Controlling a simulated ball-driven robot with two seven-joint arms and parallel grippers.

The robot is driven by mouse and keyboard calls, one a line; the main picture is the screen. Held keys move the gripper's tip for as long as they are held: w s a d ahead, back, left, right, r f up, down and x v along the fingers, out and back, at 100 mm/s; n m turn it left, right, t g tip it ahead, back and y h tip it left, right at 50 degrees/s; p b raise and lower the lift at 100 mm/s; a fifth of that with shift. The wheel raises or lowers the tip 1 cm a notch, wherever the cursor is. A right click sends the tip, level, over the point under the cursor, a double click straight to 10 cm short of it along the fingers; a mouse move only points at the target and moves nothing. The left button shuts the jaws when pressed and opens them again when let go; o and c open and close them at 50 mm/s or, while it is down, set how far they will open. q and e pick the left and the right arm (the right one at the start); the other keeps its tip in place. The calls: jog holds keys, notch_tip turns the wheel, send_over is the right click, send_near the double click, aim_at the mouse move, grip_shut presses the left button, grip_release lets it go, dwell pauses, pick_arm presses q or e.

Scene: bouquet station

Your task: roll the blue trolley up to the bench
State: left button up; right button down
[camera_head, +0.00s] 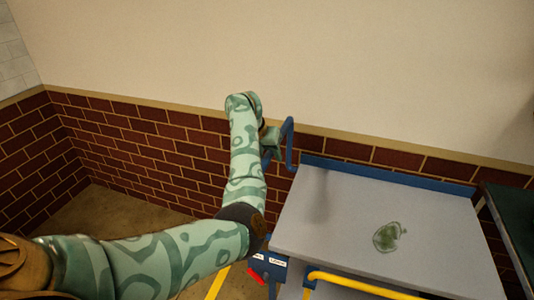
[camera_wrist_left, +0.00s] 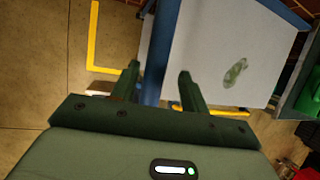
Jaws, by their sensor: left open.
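The blue trolley (camera_head: 340,220) has a flat grey top, a blue rim along the far edge and an upright blue handle (camera_head: 289,145) at its left end. My left gripper (camera_head: 272,143) is at this handle. In the left wrist view the open fingers of the left gripper (camera_wrist_left: 158,72) stand either side of the blue handle bar (camera_wrist_left: 163,45), with gaps visible. A dark green surface (camera_head: 512,215), perhaps the bench, is at the right edge, close to the trolley's right end. My right gripper is not in view.
A green patch (camera_head: 388,237) lies on the trolley top. A yellow bar (camera_head: 360,284) crosses the near side. A brick wall (camera_head: 130,145) runs behind. Yellow floor marking (camera_wrist_left: 93,45) shows in the left wrist view. Bare floor (camera_head: 115,215) is free left of the trolley.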

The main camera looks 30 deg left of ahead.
pick_arm(q)
jog(key=p+v, duration=0.8)
jog(key=v, duration=0.8)
jog(key=shift+s, duration=0.1)
